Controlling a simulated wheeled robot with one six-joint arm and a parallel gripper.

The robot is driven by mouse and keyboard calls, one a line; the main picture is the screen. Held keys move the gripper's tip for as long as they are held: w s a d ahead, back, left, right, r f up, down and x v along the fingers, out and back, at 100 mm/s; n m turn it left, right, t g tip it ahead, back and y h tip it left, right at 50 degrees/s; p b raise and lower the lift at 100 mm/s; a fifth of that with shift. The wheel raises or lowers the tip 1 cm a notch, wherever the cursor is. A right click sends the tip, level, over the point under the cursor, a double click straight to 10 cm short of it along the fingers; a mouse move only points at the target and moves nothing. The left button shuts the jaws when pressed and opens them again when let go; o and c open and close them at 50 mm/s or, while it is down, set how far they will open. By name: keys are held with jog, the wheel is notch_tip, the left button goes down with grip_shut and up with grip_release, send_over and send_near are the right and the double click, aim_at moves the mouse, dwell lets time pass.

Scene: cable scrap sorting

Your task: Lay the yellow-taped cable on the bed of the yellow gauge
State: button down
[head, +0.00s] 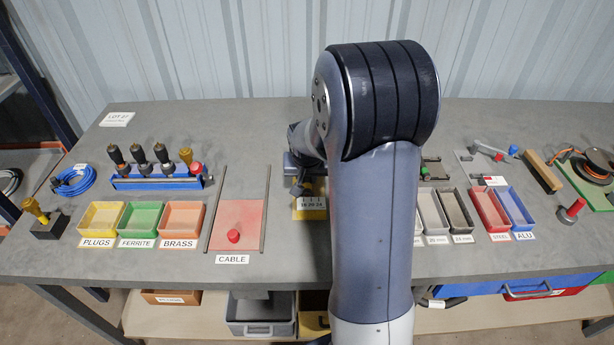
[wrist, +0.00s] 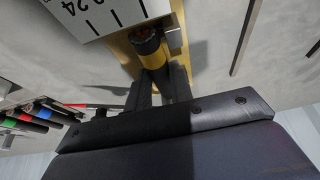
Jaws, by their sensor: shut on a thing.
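The yellow gauge (head: 311,213) lies on the bench just left of my arm, with a white number scale on its front. In the wrist view its yellow bed (wrist: 123,48) and white scale plate (wrist: 105,12) show at the top. My gripper (wrist: 158,85) is shut on the yellow-taped cable (wrist: 152,57), a short black piece with a yellow band and a coppery cut end. The cable is over or at the yellow bed beside the scale; I cannot tell whether it touches. In the head view my gripper (head: 298,188) is just behind the gauge, and the cable cannot be made out.
Left of the gauge is a red CABLE pad (head: 237,213) with a red knob, between dark rails (head: 265,208). PLUGS, FERRITE and BRASS bins (head: 140,220) stand further left, behind them a blue tool rack (head: 155,182). Grey bins (head: 430,213) stand right of my arm.

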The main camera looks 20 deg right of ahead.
jog(key=c, duration=1.2)
grip_release()
jog(key=shift+o, duration=0.2)
jog(key=shift+r, duration=0.1)
jog(key=shift+r+p, duration=2.35)
jog(key=shift+r, duration=1.15)
jog(key=shift+f, duration=0.2)
notch_tip(320, 180, down, 7)
jog(key=b, duration=0.5)
jog(key=shift+f, duration=0.15)
jog(key=shift+r+p, duration=0.5)
jog(key=shift+r, duration=0.15)
